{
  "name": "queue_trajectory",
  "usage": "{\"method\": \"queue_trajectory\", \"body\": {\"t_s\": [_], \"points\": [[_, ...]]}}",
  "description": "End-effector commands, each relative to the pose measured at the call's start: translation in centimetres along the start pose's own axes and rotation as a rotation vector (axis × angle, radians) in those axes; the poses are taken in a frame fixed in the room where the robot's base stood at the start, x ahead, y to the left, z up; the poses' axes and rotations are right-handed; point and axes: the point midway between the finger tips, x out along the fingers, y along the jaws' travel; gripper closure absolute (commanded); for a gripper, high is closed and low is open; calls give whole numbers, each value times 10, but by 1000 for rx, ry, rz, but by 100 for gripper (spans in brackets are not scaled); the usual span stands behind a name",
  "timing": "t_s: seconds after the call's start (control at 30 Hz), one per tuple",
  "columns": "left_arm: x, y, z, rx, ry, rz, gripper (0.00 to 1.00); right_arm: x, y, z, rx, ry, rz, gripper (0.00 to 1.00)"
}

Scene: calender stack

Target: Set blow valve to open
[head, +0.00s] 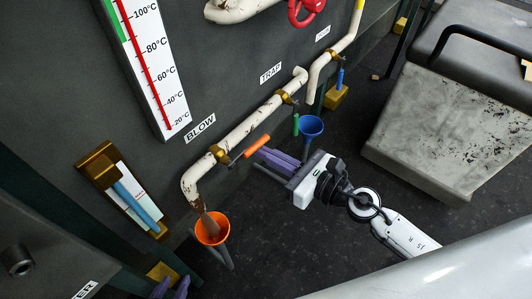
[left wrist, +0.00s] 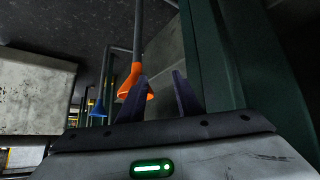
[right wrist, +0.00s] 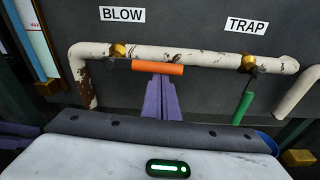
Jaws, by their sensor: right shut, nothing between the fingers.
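The blow valve (head: 221,155) is a brass fitting on the cream pipe beneath the BLOW label (head: 200,128). Its orange handle (head: 257,146) lies roughly along the pipe, pointing toward the TRAP side; the handle also shows in the right wrist view (right wrist: 158,68). My right gripper (head: 264,160) is shut and empty, its purple fingers together just below the handle. In the right wrist view the fingertips (right wrist: 160,80) overlap the handle's lower edge; contact cannot be told. My left gripper (head: 171,288) is low at the left; the left wrist view shows its fingers (left wrist: 158,95) apart and empty.
The trap valve (head: 287,98) has a green handle (head: 295,125) hanging down. An orange funnel (head: 212,228) stands under the rusty pipe end, and a blue funnel (head: 311,126) is near my right gripper. A gauge glass (head: 135,195) is at left. Floor at right is open before a grey block (head: 440,130).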

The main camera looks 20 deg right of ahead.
Motion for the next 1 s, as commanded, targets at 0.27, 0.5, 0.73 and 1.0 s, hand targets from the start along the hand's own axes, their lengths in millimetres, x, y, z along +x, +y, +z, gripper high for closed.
{"method": "queue_trajectory", "body": {"t_s": [0.27,0.5,0.73,1.0], "points": [[0,0,1,1,-2,0,69,0,0,1,0,-2,-1,100],[3,0,5,2,-4,1,69,1,-1,-3,1,-2,0,100],[23,2,22,12,-7,6,69,11,-2,-37,2,-1,1,100],[31,10,18,23,12,23,69,-41,0,-43,0,4,4,100]]}}
